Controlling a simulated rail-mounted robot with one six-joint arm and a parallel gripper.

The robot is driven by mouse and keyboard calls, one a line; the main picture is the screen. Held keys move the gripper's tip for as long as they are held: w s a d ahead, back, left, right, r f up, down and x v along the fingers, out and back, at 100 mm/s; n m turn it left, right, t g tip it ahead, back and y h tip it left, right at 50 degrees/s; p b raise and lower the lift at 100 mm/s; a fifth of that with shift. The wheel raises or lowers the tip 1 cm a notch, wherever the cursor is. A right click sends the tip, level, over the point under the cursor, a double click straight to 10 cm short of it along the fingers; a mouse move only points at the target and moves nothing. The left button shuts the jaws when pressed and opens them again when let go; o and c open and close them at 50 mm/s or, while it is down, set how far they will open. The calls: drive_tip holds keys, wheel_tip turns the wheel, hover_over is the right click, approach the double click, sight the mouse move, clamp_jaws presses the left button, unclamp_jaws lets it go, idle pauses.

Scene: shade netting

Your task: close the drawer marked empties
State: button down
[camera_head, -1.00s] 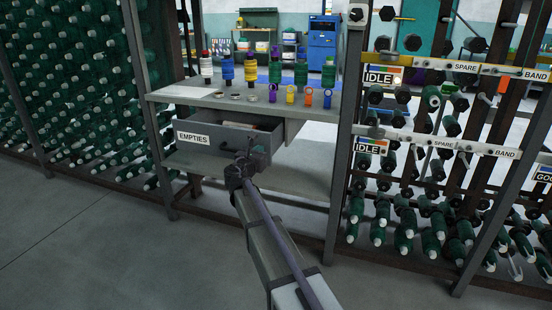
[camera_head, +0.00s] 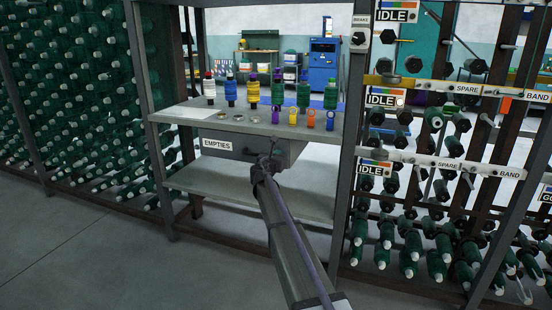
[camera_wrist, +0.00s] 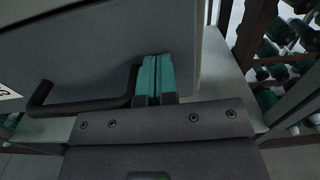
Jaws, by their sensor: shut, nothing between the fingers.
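The grey drawer marked EMPTIES (camera_head: 240,153) sits under the bench top with its front close under the front edge, and its inside no longer shows. Its white label (camera_head: 217,145) is on the left of the front. My gripper (camera_head: 270,163) is at the right part of the drawer front. In the wrist view, the teal fingers (camera_wrist: 155,78) are shut together with nothing between them, tips against or very near the drawer front (camera_wrist: 100,45). They are beside the right end of the dark bar handle (camera_wrist: 85,107). Whether the drawer is fully flush cannot be told.
Spools and coloured tags stand on the bench top (camera_head: 190,112) above the drawer. A lower shelf (camera_head: 245,190) is clear. Racks of green bobbins flank the bench, with a grey post (camera_head: 350,150) close on the right.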

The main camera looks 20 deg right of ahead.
drive_tip(key=shift+w+d+r, duration=0.1)
drive_tip(key=shift+w+d, duration=0.1)
drive_tip(key=shift+w, duration=0.2)
drive_tip(key=v, duration=1.5)
drive_tip(key=s+d+f+m+g+y, duration=0.1)
drive_tip(key=s+f+m+g, duration=0.4)
drive_tip(key=s+m, duration=0.45)
drive_tip(key=s+d+f+m+g+y, duration=0.1)
drive_tip(key=s+f+m+g, duration=0.4)
drive_tip(key=s+m, duration=0.4)
drive_tip(key=s+a+f+m+g+y+p, duration=0.1)
drive_tip(key=s+a+f+m+g+y, duration=0.25)
drive_tip(key=s, duration=0.65)
drive_tip(key=s+a+f+m+g+y+p, duration=0.1)
drive_tip(key=s+a+f+m+y, duration=0.1)
drive_tip(key=s+a+m+y, duration=0.6)
drive_tip(key=s+d+r+h+p, duration=0.1)
drive_tip(key=r+p, duration=1.8)
drive_tip(key=s+d+r+n+h+p, duration=0.1)
drive_tip(key=s+r+p, duration=0.1)
drive_tip(key=r+p, duration=1.6)
drive_tip(key=shift+s+d+r+n+p, duration=0.2)
drive_tip(key=shift+s+r+n+p, duration=0.1)
drive_tip(key=shift+r+p, duration=0.1)
